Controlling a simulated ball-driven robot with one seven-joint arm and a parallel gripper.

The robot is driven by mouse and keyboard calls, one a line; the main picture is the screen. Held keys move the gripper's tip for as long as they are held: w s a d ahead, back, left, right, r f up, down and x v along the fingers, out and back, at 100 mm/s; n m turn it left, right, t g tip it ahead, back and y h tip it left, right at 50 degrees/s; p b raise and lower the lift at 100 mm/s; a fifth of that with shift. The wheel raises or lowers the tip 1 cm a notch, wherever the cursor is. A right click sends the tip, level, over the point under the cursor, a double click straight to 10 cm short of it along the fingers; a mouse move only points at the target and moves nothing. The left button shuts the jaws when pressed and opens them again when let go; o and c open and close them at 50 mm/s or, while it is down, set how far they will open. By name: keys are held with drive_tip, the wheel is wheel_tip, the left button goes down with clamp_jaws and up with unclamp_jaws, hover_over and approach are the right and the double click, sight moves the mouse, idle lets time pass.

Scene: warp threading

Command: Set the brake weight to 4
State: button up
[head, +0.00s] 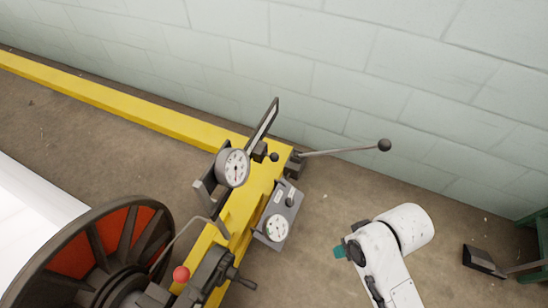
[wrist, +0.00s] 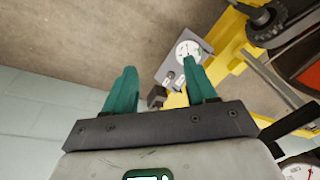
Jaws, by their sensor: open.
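I cannot tell for sure which part is the brake weight. A grey panel (head: 277,213) with a round white dial (head: 277,229) and a small dark knob sits on the right side of the yellow beam (head: 236,215). The panel also shows in the wrist view (wrist: 183,63), ahead of my gripper. The dial's figures are too small to read. A lever with a dark ball (head: 384,145) sticks out from the beam's end. My gripper (head: 341,251) has teal fingers and is right of the panel, apart from it. In the wrist view my gripper (wrist: 159,66) is open and empty.
A larger gauge (head: 233,167) and an upright framed strip (head: 263,127) stand on the beam. A red knob (head: 181,273) and a crank handle (head: 241,281) are lower left. A large dark wheel (head: 95,250) is at left. A block wall runs behind.

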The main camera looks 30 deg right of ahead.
drive_tip(key=w+a+f+m+t+y+b, duration=0.2)
drive_tip(key=w+a+f+m+y, duration=0.1)
drive_tip(key=w+f+m, duration=0.15)
drive_tip(key=m+t+y+b, duration=0.45)
drive_tip(key=m+t, duration=0.75)
drive_tip(key=m, duration=0.9)
approach(267, 155)
drive_tip(key=b+x, duration=0.2)
drive_tip(key=x, duration=0.4)
drive_tip(key=shift+w+d+f, duration=0.2)
drive_tip(key=shift+d, duration=0.15)
clamp_jaws()
